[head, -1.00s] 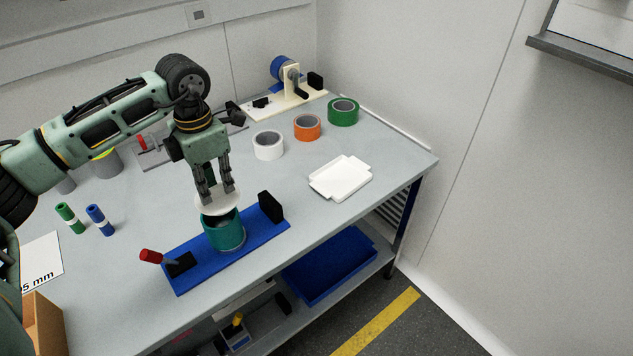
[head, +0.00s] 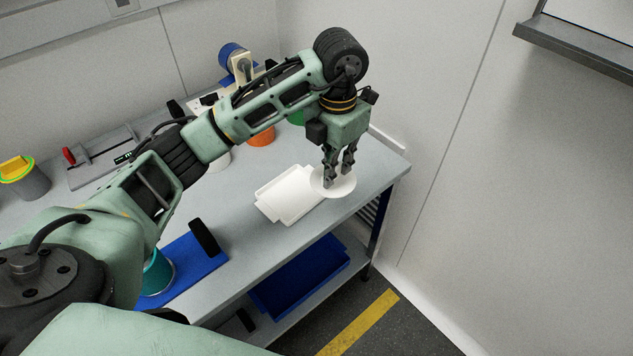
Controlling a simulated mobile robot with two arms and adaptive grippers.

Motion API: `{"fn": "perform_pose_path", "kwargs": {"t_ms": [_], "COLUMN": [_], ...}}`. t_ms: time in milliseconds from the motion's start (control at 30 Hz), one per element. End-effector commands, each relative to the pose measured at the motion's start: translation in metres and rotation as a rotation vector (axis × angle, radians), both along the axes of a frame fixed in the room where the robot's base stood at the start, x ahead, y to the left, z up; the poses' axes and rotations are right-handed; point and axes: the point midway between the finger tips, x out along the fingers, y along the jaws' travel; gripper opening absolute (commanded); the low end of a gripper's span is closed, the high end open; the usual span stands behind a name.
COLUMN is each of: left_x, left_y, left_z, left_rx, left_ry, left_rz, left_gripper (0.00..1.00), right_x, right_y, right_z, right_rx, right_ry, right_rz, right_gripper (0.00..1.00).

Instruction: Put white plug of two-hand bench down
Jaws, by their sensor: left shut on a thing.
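The white plug (head: 342,190) is a round white disc. My left gripper (head: 338,178) points down and is shut on it, with the fingers covering part of its top. The plug is at the right end of the white tray (head: 285,196), close to the right edge of the bench (head: 240,205). I cannot tell whether it touches the tray or the bench top. The blue two-hand fixture (head: 203,268) with its teal cup (head: 158,274) is at the lower left, partly hidden by my arm. My right gripper is not in view.
An orange tape roll (head: 262,138) and a green one (head: 296,117) stand behind my left arm, partly hidden. A blue bin (head: 300,275) sits on the lower shelf. A grey cup (head: 30,182) and a clamp fixture (head: 100,160) are at the left.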

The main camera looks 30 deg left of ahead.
Motion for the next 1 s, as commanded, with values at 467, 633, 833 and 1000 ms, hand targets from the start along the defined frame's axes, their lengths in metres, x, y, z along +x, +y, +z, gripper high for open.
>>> {"fn": "perform_pose_path", "kwargs": {"t_ms": [467, 633, 833, 1000], "left_x": [0.01, 0.013, 0.013, 0.013], "left_y": [0.093, 0.111, 0.114, 0.113], "left_z": [-0.055, -0.067, -0.08, -0.104], "left_rx": [0.001, 0.001, -0.001, -0.002], "left_ry": [0.007, 0.002, 0.004, 0.005], "left_rz": [0.011, 0.006, 0.005, 0.006], "left_gripper": [0.0, 0.0, 0.0, 0.0], "right_x": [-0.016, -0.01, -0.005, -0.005], "right_y": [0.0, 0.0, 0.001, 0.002], "right_z": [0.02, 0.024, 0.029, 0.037], "right_rx": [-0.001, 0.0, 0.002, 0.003], "right_ry": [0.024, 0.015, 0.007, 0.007], "right_rz": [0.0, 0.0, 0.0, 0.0], "right_gripper": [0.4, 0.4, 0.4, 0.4]}}
